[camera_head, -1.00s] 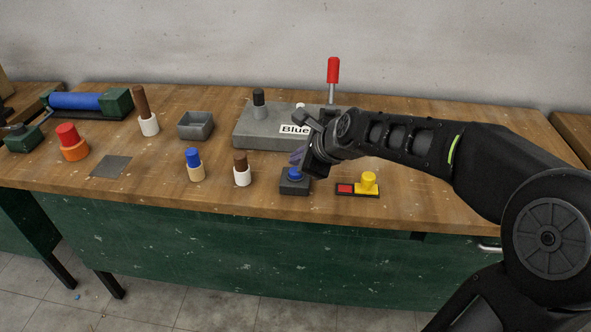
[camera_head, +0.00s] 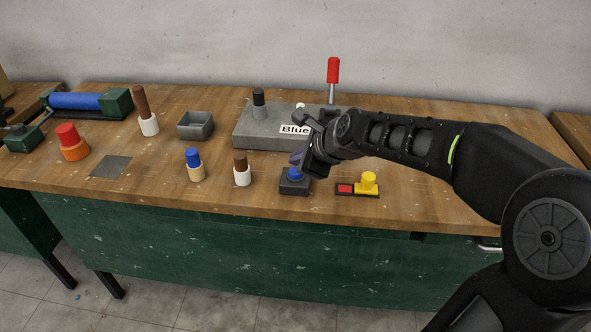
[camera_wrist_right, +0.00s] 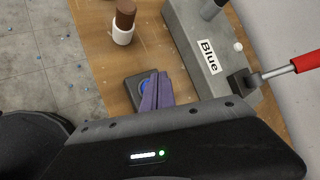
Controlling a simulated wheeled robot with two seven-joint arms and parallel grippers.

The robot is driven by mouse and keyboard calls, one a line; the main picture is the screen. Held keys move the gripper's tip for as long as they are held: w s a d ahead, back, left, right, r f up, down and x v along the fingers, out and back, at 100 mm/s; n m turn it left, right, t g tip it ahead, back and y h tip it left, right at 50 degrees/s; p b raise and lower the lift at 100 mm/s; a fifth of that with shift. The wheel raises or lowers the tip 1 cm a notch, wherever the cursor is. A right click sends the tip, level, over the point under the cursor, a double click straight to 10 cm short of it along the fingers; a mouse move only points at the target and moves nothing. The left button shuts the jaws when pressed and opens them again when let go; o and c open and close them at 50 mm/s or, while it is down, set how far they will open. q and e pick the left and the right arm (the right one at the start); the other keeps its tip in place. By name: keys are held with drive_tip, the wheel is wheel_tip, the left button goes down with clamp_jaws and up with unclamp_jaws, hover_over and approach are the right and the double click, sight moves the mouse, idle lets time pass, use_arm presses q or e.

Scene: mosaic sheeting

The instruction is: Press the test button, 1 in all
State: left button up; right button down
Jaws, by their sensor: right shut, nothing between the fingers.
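The test button is a blue cap (camera_head: 295,173) on a dark square base (camera_head: 294,187) near the front edge of the bench. My right gripper (camera_head: 298,159) is shut and empty, its fingertips right over the blue cap. I cannot tell whether the fingertips touch the cap. My left gripper is not in view.
A grey block labelled "Blue" (camera_head: 262,134) with a red-handled lever (camera_head: 333,72) stands behind the button. A yellow knob on a slide (camera_head: 368,184) is to the right. A brown-and-white peg (camera_head: 241,170) and a blue-topped peg (camera_head: 195,165) stand to the left, near a grey bin (camera_head: 195,125).

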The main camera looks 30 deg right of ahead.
drive_tip(key=shift+f, duration=0.1)
drive_tip(key=shift+f, duration=0.3)
drive_tip(key=shift+f+b, duration=0.4)
drive_tip(key=shift+f, duration=0.15)
idle(0.8)
idle(0.3)
drive_tip(key=shift+r+p, duration=0.95)
drive_tip(key=shift+p, duration=0.1)
wheel_tip(320, 180, up, 5)
drive_tip(key=p, duration=0.5)
idle(0.6)
